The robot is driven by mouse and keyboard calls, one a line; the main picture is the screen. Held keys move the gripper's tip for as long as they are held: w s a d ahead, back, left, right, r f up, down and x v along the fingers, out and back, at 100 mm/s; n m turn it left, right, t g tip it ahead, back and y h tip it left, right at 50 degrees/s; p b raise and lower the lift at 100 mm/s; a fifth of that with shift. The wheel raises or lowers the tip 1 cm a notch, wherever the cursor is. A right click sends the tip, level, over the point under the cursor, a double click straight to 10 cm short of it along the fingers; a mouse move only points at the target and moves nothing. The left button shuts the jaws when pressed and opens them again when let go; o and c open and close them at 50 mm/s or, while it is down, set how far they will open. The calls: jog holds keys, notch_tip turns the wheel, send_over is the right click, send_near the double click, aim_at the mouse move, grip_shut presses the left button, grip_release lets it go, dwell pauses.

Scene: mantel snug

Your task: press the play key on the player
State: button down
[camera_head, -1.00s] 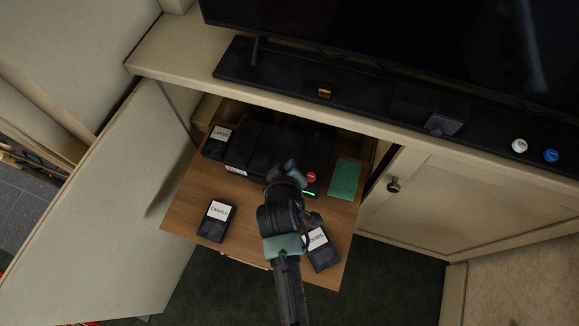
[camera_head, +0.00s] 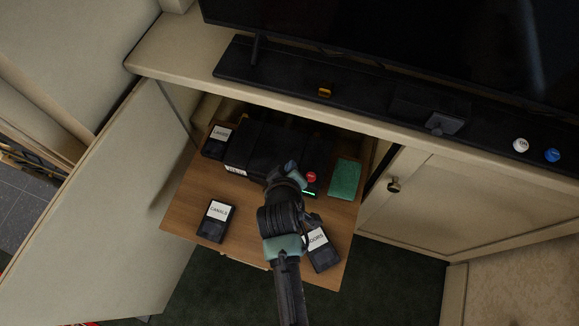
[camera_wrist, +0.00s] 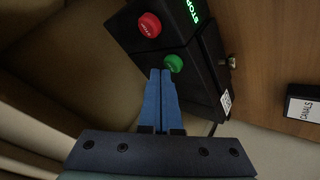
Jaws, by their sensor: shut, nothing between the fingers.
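The player (camera_head: 256,148) is a black box on the wooden pull-out shelf. On its right part it has a red key (camera_head: 311,176) and a lit green display (camera_head: 309,193). In the wrist view the player (camera_wrist: 198,55) shows the red key (camera_wrist: 149,24), a green key (camera_wrist: 174,64) and the display (camera_wrist: 191,11), which reads STOP. My gripper (camera_head: 291,166) is over the player; its arm hides the green key in the head view. In the wrist view my gripper (camera_wrist: 160,73) is shut and empty, its blue fingertips right beside the green key. I cannot tell whether they touch.
Labelled black cassettes lie on the shelf (camera_head: 185,205): one at back left (camera_head: 218,141), one at front left (camera_head: 215,221), one at front right (camera_head: 321,250). A green pad (camera_head: 345,180) lies right of the player. The cabinet top (camera_head: 170,62) overhangs the player's back; an open door (camera_head: 100,215) stands left.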

jog(key=shift+f, duration=0.45)
dwell(0.4)
dwell(0.3)
jog(key=shift+r+p, duration=0.7)
jog(key=shift+r, duration=0.15)
jog(key=shift+r, duration=0.1)
notch_tip(320, 180, up, 5)
jog(key=p, duration=0.5)
dwell(0.6)
